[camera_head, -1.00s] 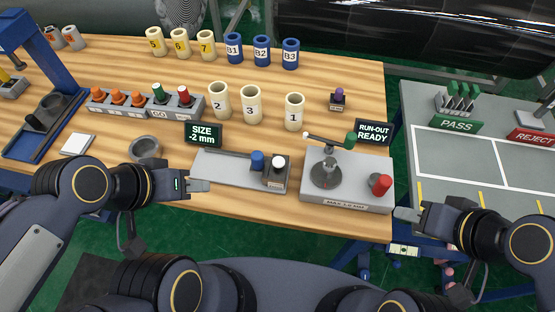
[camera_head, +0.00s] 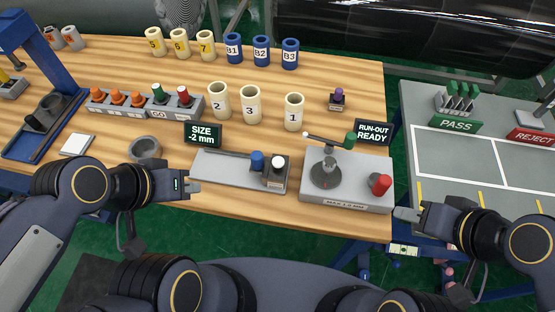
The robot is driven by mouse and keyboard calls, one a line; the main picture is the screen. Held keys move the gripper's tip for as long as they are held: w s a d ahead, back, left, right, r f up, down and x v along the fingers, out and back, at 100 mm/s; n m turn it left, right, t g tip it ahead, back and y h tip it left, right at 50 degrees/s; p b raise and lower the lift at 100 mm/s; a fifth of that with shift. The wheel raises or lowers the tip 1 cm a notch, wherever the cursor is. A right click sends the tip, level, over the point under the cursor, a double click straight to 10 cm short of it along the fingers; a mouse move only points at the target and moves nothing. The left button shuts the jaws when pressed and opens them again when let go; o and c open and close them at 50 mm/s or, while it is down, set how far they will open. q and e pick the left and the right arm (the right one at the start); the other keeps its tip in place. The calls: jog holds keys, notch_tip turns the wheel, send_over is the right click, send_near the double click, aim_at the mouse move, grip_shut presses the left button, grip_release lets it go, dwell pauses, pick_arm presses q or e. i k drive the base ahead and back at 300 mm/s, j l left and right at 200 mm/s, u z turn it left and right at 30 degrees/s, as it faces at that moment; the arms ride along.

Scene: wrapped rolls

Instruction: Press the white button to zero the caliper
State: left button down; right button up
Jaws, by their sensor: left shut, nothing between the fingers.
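The caliper (camera_head: 222,171) is a flat grey bar near the front of the wooden bench. A dark block at its right end carries the white button (camera_head: 279,161). A blue knob (camera_head: 257,161) stands just left of the button. The display (camera_head: 203,136) behind the caliper reads "SIZE -2 mm". My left gripper (camera_head: 196,187) is shut and empty, by the caliper's left front corner, well left of the white button. My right gripper (camera_head: 403,213) is off the bench's right front corner, away from the caliper; its finger gap is not clear.
A run-out gauge (camera_head: 325,172) with a red knob (camera_head: 380,184) stands right of the caliper. Cream rolls (camera_head: 250,104) stand behind. A grey ring (camera_head: 145,147) and a white pad (camera_head: 78,144) lie left. A grey table (camera_head: 455,160) stands at right.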

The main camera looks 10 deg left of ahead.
aim_at(279, 162)
jog(key=l, duration=0.8)
jog(key=k+l+u, duration=0.1)
jog(key=l, duration=0.75)
